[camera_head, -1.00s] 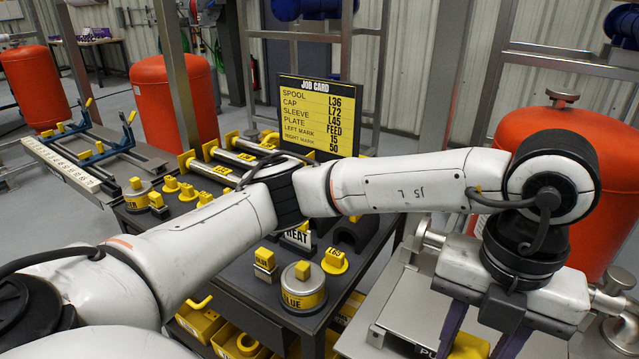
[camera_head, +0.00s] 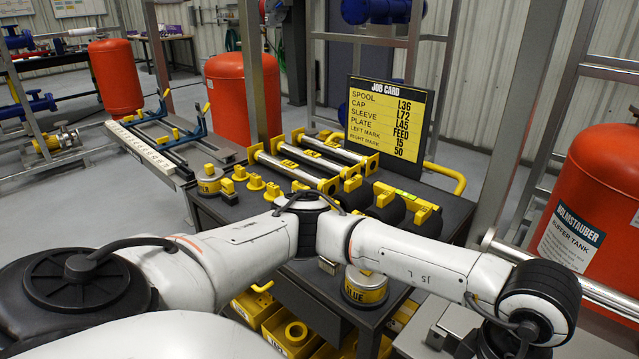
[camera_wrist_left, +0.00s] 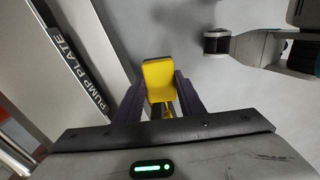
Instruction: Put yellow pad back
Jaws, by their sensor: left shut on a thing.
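A yellow pad (camera_wrist_left: 158,78) sits between the purple fingers of my left gripper (camera_wrist_left: 160,100) in the left wrist view. The gripper is shut on it, and the pad is held over grey floor beside a panel marked PUMP PLATE (camera_wrist_left: 92,98). In the head view my left arm crosses the table, and its wrist runs off the lower right edge, so the gripper and pad are hidden there. My right gripper is not in view.
A job card (camera_head: 388,115) stands behind. Yellow bins (camera_head: 290,335) sit below. A red tank (camera_head: 592,205) stands right.

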